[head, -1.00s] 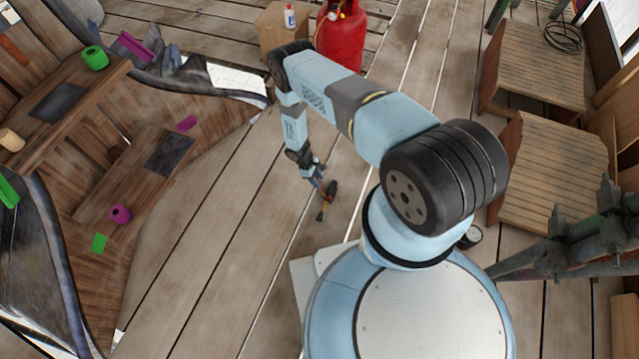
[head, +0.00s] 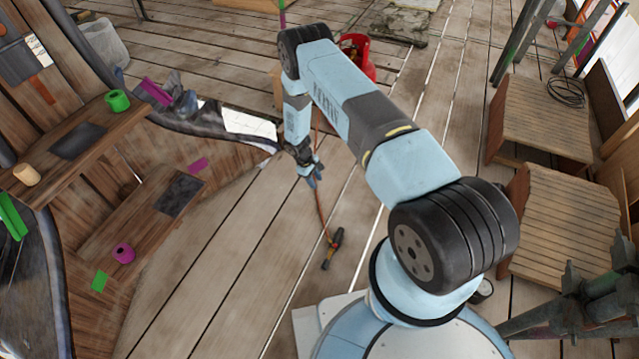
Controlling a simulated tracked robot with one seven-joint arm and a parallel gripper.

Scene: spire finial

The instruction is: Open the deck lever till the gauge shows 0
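My gripper (head: 313,180) hangs over the plank deck at the end of my blue arm. It is small and dark here, and its finger gap cannot be made out. A torch-like tool with a dark and orange handle (head: 333,250) lies on the deck below it in the picture, apart from it. A thin red hose runs from the tool up past the gripper. A small round dial with a dark rim (head: 483,291), possibly the gauge, shows partly beside my arm's base; its reading is not legible. I cannot identify a deck lever.
A red gas cylinder (head: 358,58) stands behind my arm. Wooden crates (head: 545,115) and green metal posts (head: 590,300) stand at right. A wooden bench (head: 75,135) with a green roll (head: 117,100) is at left. Open planks lie between.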

